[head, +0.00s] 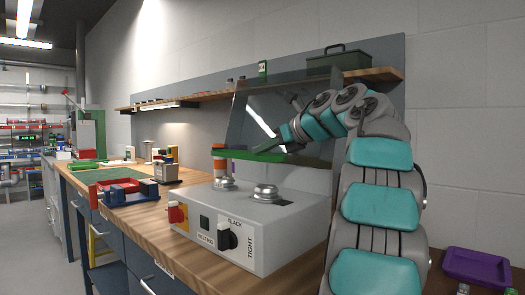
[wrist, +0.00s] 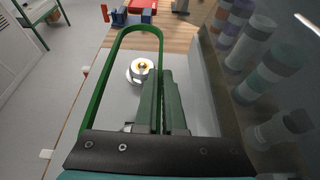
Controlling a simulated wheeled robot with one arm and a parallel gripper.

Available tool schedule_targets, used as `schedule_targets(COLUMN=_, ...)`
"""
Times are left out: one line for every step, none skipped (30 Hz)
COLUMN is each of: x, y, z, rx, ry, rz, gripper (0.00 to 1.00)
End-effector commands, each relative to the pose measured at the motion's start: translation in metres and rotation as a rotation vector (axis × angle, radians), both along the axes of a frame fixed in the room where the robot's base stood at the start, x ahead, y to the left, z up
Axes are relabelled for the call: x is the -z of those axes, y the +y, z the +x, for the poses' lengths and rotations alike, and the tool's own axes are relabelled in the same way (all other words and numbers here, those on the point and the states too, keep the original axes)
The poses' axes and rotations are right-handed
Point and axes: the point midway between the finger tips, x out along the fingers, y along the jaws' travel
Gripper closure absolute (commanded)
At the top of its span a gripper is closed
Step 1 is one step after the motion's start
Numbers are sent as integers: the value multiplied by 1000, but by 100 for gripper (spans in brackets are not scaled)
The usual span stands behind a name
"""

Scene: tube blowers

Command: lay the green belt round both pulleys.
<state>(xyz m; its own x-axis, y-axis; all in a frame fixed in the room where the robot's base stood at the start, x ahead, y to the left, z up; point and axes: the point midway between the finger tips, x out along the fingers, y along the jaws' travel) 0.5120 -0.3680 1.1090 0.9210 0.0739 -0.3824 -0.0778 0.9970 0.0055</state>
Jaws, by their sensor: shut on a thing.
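The green belt (head: 238,154) is a long loop held roughly level above the grey machine box (head: 275,238). My gripper (wrist: 163,76) is shut on it; in the head view the gripper (head: 264,149) is over the box. In the wrist view the belt (wrist: 96,98) stretches ahead and to the left of the fingers. The far pulley (head: 224,184) and near pulley (head: 265,193) stand on the box top. The far pulley (wrist: 141,71) shows inside the loop's outline in the wrist view; in the head view the belt is above it, apart. The near pulley is mostly hidden in the wrist view.
A clear panel (head: 262,108) stands behind the box, close to my arm. The box front has a red switch (head: 177,213) and a black SLACK/TIGHT knob (head: 227,238). Red and blue parts (head: 130,192) lie farther left on the bench. A purple tray (head: 477,267) is at right.

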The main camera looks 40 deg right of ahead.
Motion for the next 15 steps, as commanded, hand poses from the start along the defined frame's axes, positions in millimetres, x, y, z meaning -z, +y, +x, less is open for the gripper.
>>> schedule_targets(x=2, y=-1, z=-1, rx=1, ry=0, rz=-1, gripper=100)
schedule_targets(x=4, y=0, z=-1, rx=0, ry=0, rz=-1, gripper=100)
schedule_targets(x=7, y=0, z=-1, rx=0, ry=0, rz=-1, gripper=100)
schedule_targets(x=9, y=0, z=-1, rx=0, ry=0, rz=0, gripper=100)
schedule_targets(x=12, y=0, z=-1, rx=0, ry=0, rz=0, gripper=100)
schedule_targets(x=15, y=0, z=-1, rx=0, ry=0, rz=0, gripper=100)
schedule_targets(x=17, y=0, z=-1, rx=1, ry=0, rz=0, gripper=100)
schedule_targets(x=20, y=0, z=-1, rx=1, ry=0, rz=0, gripper=100)
schedule_targets(x=23, y=-1, z=-1, rx=1, ry=0, rz=0, gripper=100)
schedule_targets(x=26, y=-1, z=-1, rx=1, ry=0, rz=1, gripper=100)
schedule_targets(x=28, y=-1, z=-1, rx=1, ry=0, rz=1, gripper=100)
schedule_targets(x=32, y=-1, z=-1, rx=1, ry=0, rz=1, gripper=100)
schedule_targets(x=34, y=0, z=-1, rx=1, ry=-1, rz=1, gripper=100)
schedule_targets(x=36, y=0, z=-1, rx=1, ry=-1, rz=1, gripper=100)
schedule_targets(x=39, y=0, z=-1, rx=0, ry=-1, rz=1, gripper=100)
